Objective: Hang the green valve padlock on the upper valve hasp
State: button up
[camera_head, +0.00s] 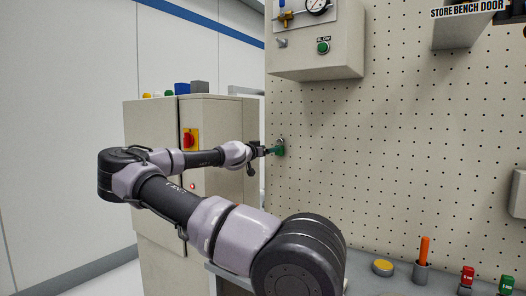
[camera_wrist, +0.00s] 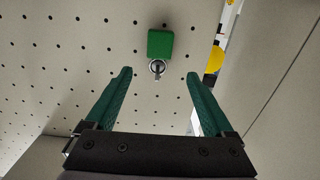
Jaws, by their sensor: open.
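A green block with a silver ring at one end, which looks like the green padlock (camera_wrist: 160,43), is against the pegboard in the wrist view. The ring appears to sit around a small peg or hook. My gripper (camera_wrist: 160,74) is open, its two teal fingers pointing toward the padlock, with the ring roughly between the fingertips in the picture. Nothing is visibly clamped, and how far apart they are in depth I cannot tell. In the head view a small green patch (camera_head: 280,148) shows at my gripper (camera_head: 269,151). I cannot clearly make out the upper valve hasp.
A wall box (camera_head: 318,45) with gauge, blue-handled valve and green button is above my gripper. A grey cabinet (camera_head: 160,125) with a red-yellow switch (camera_head: 190,138) stands left. The bench (camera_head: 365,284) below holds a yellow button, an orange-handled tool and small red and green items.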

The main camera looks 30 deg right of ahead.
jog(key=x, duration=0.7)
jog(key=shift+d, duration=0.45)
grip_shut()
